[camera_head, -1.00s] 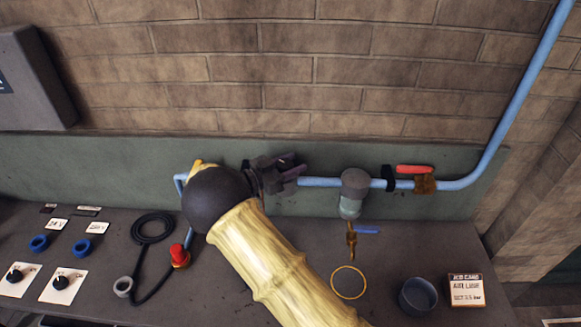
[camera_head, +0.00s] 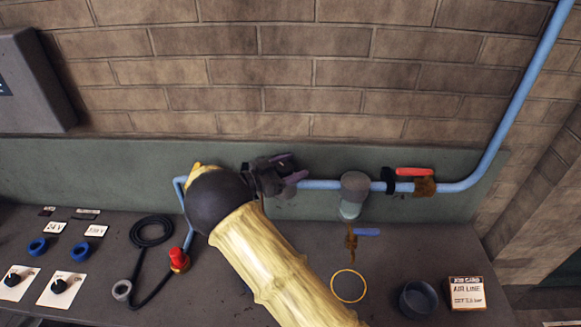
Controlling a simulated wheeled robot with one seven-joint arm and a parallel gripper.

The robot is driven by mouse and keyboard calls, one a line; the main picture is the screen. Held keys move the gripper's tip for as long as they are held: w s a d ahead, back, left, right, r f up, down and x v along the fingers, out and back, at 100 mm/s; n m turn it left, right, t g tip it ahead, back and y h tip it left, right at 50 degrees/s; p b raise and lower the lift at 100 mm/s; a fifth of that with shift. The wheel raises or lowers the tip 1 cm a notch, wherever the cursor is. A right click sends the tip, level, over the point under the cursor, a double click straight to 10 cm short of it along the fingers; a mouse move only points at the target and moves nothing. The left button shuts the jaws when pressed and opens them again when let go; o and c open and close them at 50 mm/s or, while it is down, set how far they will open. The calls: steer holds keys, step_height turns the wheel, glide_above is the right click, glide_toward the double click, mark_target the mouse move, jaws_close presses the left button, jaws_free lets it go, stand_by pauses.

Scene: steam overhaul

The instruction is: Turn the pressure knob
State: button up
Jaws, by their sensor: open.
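My gripper (camera_head: 287,170) is open at the blue air pipe (camera_head: 320,184) along the green back panel, left of the grey cylindrical unit (camera_head: 354,187). Its dark fingers point right. I cannot pick out the pressure knob; my gripper and dark wrist cover part of the pipe where something may be hidden. I cannot tell whether the fingers touch anything. The job card (camera_head: 466,293) at the right reads "AIR LINE" with a setting in bar that is hard to read.
A red lever (camera_head: 414,171) sits on the pipe at right. A brass tap (camera_head: 352,240) with a blue handle hangs under the grey unit. A yellow ring (camera_head: 348,286), dark cup (camera_head: 418,298), coiled black hose (camera_head: 150,232) and red-topped fitting (camera_head: 179,258) are on the bench.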

steer(key=b+v, duration=0.5)
steer(key=v, duration=0.7)
steer(key=shift+w, duration=0.1)
